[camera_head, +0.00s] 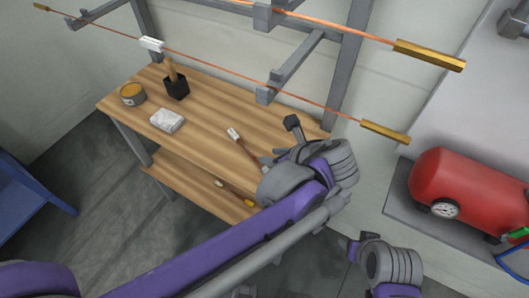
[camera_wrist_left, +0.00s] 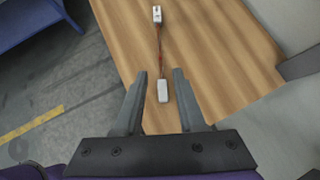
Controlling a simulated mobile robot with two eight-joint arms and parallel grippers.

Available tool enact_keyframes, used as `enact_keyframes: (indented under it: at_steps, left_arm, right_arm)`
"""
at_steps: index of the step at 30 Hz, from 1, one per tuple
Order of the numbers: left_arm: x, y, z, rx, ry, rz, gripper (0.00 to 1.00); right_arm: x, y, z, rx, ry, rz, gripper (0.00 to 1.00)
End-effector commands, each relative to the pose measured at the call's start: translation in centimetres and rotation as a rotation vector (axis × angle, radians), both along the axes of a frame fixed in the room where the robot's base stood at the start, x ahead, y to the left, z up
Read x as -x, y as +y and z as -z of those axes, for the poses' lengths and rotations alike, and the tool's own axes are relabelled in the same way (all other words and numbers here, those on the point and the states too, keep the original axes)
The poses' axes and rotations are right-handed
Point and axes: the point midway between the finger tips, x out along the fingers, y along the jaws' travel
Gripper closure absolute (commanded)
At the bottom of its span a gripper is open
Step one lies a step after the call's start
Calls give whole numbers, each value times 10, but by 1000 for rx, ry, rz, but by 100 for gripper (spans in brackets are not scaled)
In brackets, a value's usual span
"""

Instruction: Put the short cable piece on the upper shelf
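The short cable piece (camera_head: 246,148) is a thin reddish-brown length with white ends. It lies on the wooden upper surface (camera_head: 208,102) of the bench. In the left wrist view the cable piece (camera_wrist_left: 160,48) lies lengthwise ahead of me, its near white end between my fingertips in the picture; I see no contact. My left gripper (camera_wrist_left: 159,76) is open and empty over the wood. In the head view my left gripper (camera_head: 270,162) hides the cable's near end. My right gripper (camera_head: 350,246) is at the lower right, its fingers too unclear to read.
A lower wooden shelf (camera_head: 178,180) carries a small thin item (camera_head: 234,189). A tin (camera_head: 132,94), a black block (camera_head: 176,87) with a wooden handle, and a white box (camera_head: 167,120) stand on the bench. Grey rack arms (camera_head: 298,62) with copper cables overhang it. A red tank (camera_head: 466,190) stands right.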

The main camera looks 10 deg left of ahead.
Motion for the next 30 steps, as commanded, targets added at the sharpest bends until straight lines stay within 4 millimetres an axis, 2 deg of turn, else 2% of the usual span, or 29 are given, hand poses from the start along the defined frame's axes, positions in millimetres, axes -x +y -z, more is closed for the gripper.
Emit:
enact_keyframes:
  at_steps: [7, 11, 14, 16, 19, 24, 27, 30]
  left_arm:
    - [5, -5, -7, 2, 0, -3, 61]
    - [12, 13, 2, 83, -25, -91, 61]
    - [32, 46, 21, 275, -89, -309, 61]
    - [53, 71, 39, 460, -159, -539, 61]
    - [87, 98, 65, 738, -281, -923, 61]
    - [128, 119, 95, 1127, -483, -1530, 61]
    - [140, 123, 104, 1273, -564, -1776, 61]
    - [146, 125, 108, 1354, -607, -1916, 61]
  right_arm:
    - [0, 0, -1, 0, 0, 0, 41]
    - [0, 0, -1, 0, 0, 0, 41]
    - [0, 0, -1, 0, 0, 0, 41]
    - [0, 0, -1, 0, 0, 0, 41]
    - [0, 0, -1, 0, 0, 0, 41]
    - [0, 0, -1, 0, 0, 0, 41]
    - [0, 0, -1, 0, 0, 0, 41]
    - [0, 0, -1, 0, 0, 0, 41]
